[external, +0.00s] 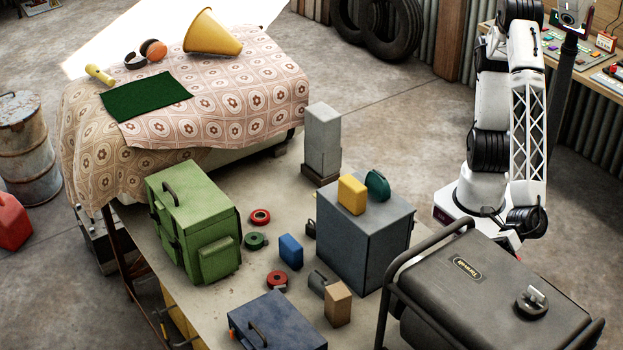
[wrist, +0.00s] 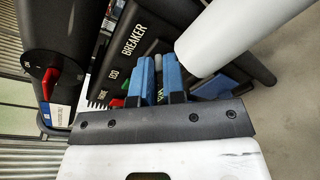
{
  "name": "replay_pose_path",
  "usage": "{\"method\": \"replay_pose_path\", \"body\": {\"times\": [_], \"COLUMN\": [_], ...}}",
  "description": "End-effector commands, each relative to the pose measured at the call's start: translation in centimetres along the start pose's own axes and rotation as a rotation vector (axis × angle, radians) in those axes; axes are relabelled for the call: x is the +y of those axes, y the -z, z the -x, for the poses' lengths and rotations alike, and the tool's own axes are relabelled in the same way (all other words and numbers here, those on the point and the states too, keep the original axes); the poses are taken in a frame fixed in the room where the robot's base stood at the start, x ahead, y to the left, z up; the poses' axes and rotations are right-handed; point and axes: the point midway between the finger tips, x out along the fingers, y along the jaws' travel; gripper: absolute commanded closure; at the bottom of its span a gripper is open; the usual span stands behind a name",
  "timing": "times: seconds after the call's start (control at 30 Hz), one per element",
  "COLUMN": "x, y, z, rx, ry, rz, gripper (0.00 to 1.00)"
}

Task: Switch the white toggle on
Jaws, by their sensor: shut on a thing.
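In the wrist view my gripper (wrist: 161,67) has its blue fingers at a dark control panel (wrist: 139,33) lettered ENGINE, ECO and BREAKER. The fingers are shut with a narrow gap, on what seems to be the white toggle below the BREAKER lettering. The toggle is almost wholly hidden between the fingers, and its position cannot be read. Small red and green parts show left of the fingers. In the external view my arm reaches down behind the dark generator (external: 490,290), which hides the gripper and the panel.
A large white cylinder (wrist: 222,38) crosses close to the gripper's right. A black rounded body with a red lever (wrist: 51,82) stands at left in the wrist view. The generator's tubular frame (external: 430,247) and a grey box (external: 362,237) stand at the external view's front.

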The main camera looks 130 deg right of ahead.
Motion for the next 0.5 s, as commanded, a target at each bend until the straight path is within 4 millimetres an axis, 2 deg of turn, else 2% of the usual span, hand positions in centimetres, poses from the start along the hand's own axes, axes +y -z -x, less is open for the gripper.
{"method": "replay_pose_path", "body": {"times": [0.5], "x": [0.54], "y": [-0.5], "z": [-0.04], "rx": [0.131], "ry": [0.132], "rz": [-0.004], "gripper": [1.0]}}
